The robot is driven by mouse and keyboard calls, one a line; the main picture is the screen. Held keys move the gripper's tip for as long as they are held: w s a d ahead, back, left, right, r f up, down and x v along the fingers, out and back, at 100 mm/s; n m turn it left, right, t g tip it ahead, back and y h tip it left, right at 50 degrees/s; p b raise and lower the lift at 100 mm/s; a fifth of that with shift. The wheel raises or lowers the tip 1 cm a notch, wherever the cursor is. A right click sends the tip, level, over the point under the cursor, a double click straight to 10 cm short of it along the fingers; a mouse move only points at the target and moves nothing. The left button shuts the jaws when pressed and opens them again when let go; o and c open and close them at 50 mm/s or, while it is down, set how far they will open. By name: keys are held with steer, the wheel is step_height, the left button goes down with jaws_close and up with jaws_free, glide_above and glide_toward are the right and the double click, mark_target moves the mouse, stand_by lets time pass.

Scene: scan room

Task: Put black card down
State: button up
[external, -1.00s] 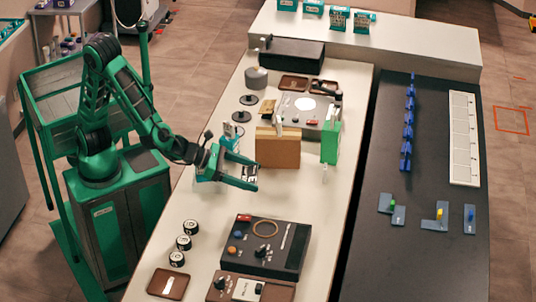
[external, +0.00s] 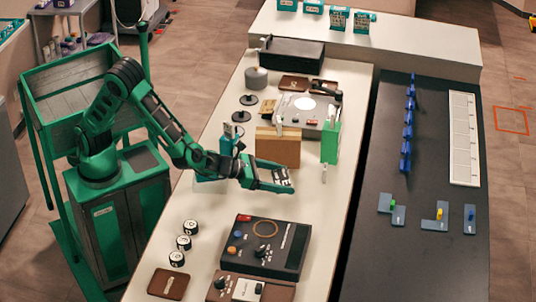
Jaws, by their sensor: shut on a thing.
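My gripper (external: 288,181) reaches out over the long white table from the left, in front of the brown box. It is shut on a small dark card (external: 281,174) with pale marks, which I take to be the black card. The card shows between the green fingers and looks held above the tabletop, though the exact height is hard to judge. Part of the card is hidden by the fingers.
A brown box (external: 278,148) stands just behind my gripper, with a green holder (external: 330,142) to its right. A black control box (external: 266,247) lies in front. Bare white tabletop (external: 310,205) lies between.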

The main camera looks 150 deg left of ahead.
steer(key=w+d+f, duration=0.2)
steer(key=w, duration=0.1)
steer(key=shift+f, duration=2.05)
steer(key=shift+f, duration=0.1)
steer(key=o, duration=1.1)
steer(key=v, duration=1.2)
